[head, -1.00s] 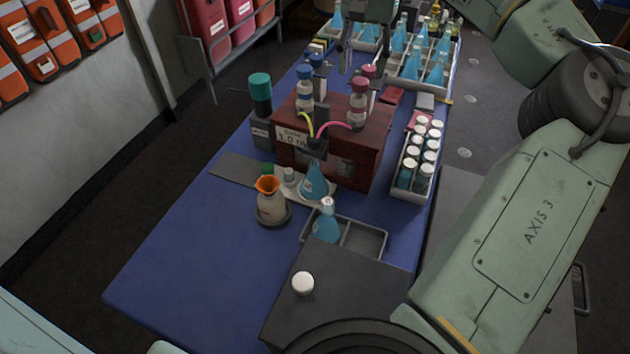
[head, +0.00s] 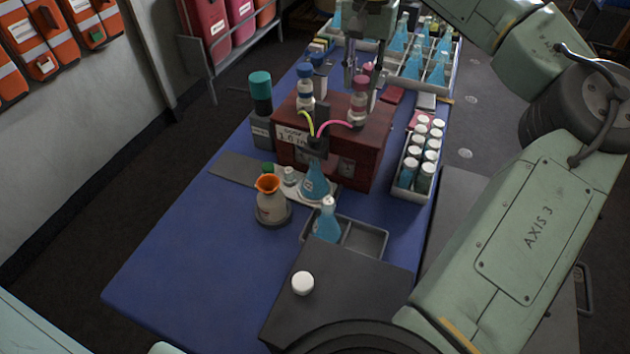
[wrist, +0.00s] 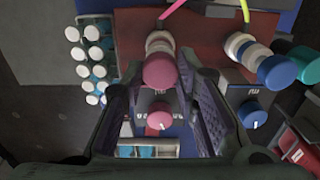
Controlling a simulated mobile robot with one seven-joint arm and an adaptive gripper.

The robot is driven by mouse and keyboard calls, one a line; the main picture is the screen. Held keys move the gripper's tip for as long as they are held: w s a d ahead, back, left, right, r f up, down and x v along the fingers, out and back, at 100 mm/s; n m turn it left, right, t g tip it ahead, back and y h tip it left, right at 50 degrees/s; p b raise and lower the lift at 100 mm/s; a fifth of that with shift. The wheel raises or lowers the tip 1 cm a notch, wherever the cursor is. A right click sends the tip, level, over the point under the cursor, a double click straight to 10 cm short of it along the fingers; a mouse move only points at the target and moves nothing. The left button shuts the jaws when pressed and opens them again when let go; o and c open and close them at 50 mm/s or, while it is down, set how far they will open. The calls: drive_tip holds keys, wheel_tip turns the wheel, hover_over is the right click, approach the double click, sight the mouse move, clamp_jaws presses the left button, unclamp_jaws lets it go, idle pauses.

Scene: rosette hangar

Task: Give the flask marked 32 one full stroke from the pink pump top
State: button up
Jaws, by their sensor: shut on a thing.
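The pink pump top (head: 360,83) sits on a white-collared bottle on the red dosing box (head: 345,160). In the wrist view the pink top (wrist: 160,71) is between my fingers. My gripper (head: 362,70) is above the back of the box and shut on the pink top, though the contact is partly hidden. A pink tube (head: 335,124) runs from this side to the dark spout (head: 315,145). A blue flask (head: 314,181) stands on a pale plate under the spout. Another blue flask (head: 327,222) stands in a grey tray. I cannot read 32 on either flask.
A blue pump top (head: 305,70) stands left of the pink one. A pink dial (wrist: 159,120) and a blue dial (wrist: 251,115) are behind. White-capped vials (head: 417,160) stand right of the box. An orange-topped flask (head: 270,203) stands at the front. The table's left front is clear.

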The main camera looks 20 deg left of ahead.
drive_tip(key=shift+c, duration=1.4)
drive_tip(key=shift+r+p, duration=0.3)
drive_tip(key=shift+r, duration=0.7)
drive_tip(key=shift+f+b, duration=0.35)
drive_tip(key=shift+f, duration=0.65)
drive_tip(key=o, duration=0.9)
drive_tip(key=shift+c, duration=0.2)
